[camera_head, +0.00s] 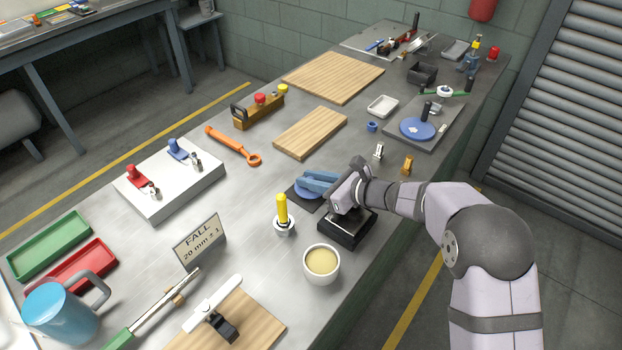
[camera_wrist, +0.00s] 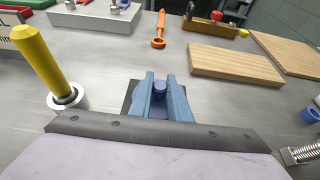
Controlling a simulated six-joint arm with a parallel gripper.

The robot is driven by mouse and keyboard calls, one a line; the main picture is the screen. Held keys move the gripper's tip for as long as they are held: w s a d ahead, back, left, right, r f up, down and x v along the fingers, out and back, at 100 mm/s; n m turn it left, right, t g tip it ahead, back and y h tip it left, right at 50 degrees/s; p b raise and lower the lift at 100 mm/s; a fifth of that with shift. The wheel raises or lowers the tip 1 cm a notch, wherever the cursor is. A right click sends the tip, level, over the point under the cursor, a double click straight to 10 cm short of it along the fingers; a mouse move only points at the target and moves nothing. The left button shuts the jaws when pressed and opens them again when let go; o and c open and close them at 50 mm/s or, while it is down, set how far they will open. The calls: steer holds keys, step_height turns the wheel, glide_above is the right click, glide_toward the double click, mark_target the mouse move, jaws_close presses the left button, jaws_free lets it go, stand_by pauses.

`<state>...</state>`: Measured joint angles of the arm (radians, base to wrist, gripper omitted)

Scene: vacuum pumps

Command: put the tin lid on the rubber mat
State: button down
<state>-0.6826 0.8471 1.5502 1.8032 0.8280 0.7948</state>
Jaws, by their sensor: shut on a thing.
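The tin lid (camera_head: 305,194) is a blue disc with a small knob. My gripper (camera_head: 316,180) is shut on its knob, with one blue finger on each side. In the wrist view the knob (camera_wrist: 160,87) shows between the fingertips (camera_wrist: 160,80), and the fingers hide most of the disc. The rubber mat (camera_head: 303,206) is a thin dark square directly under the lid. It also shows in the wrist view (camera_wrist: 128,93), left of the fingers. The lid looks level and at or just above the mat; I cannot tell whether they touch.
A black open box (camera_head: 347,237) stands under my wrist. A yellow-handled tool in a white ring (camera_head: 283,215) and a cream-filled bowl (camera_head: 321,264) stand nearby. A wooden board (camera_head: 311,132) lies behind the mat, an orange wrench (camera_head: 232,146) behind left. Bare metal bench surrounds the mat's left side.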

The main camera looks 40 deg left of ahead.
steer(key=shift+f+b, duration=0.4)
stand_by(0.6)
steer(key=c, duration=1.7)
jaws_free()
steer(key=shift+o, duration=0.6)
steer(key=shift+d+f, duration=0.1)
steer(key=shift+s, duration=0.1)
steer(key=c, duration=0.4)
steer(key=shift+d+f, duration=0.1)
steer(key=shift+d, duration=0.1)
steer(key=shift+d+r, duration=0.3)
steer(key=shift+d, duration=0.25)
steer(key=shift+r, duration=0.1)
